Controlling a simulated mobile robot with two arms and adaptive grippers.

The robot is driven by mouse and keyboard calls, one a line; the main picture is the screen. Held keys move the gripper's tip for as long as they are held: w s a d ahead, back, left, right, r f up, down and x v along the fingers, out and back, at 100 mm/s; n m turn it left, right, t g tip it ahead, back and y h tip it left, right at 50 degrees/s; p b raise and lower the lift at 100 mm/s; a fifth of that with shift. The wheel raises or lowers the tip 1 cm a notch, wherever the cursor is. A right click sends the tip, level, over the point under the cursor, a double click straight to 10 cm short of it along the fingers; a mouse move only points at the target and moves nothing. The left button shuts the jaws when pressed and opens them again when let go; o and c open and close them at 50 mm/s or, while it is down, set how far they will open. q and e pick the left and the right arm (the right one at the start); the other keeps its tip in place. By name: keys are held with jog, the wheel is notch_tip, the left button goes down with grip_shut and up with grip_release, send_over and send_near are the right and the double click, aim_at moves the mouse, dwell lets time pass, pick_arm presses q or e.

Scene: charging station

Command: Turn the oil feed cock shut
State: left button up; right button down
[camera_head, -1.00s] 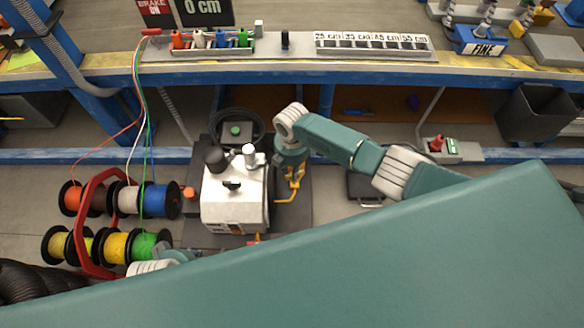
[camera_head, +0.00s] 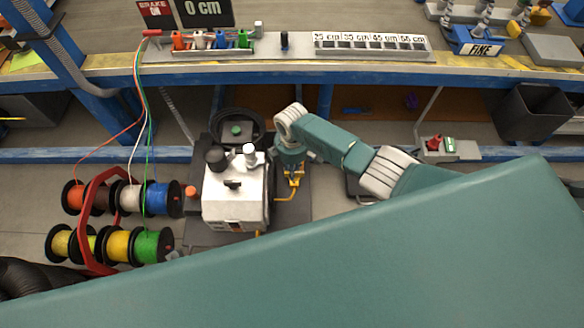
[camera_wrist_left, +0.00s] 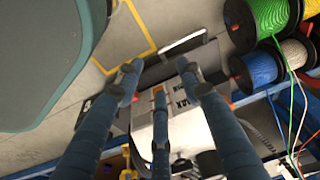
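A white machine (camera_head: 230,198) with dark and silver knobs on top stands on a dark base in the head view. Yellow-orange pipework (camera_head: 293,184) shows at its right side; I cannot make out the oil feed cock for certain. My right gripper (camera_head: 291,172) points down at this pipework, close to the machine. Its fingers are too small and covered to read. My left gripper (camera_wrist_left: 158,78) shows in the left wrist view with its fingers spread and nothing between the tips. The machine also shows beyond those fingers (camera_wrist_left: 182,120). In the head view the left gripper is largely hidden.
Coloured wire spools (camera_head: 118,243) on a red-handled rack stand left of the machine. A blue bench (camera_head: 480,69) runs behind, and a black bin (camera_head: 535,112) is at the right. A red and green button box (camera_head: 441,146) lies right of the machine. My large teal arm link covers the foreground.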

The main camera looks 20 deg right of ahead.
jog(key=c, duration=1.6)
grip_release()
notch_tip(320, 180, up, 12)
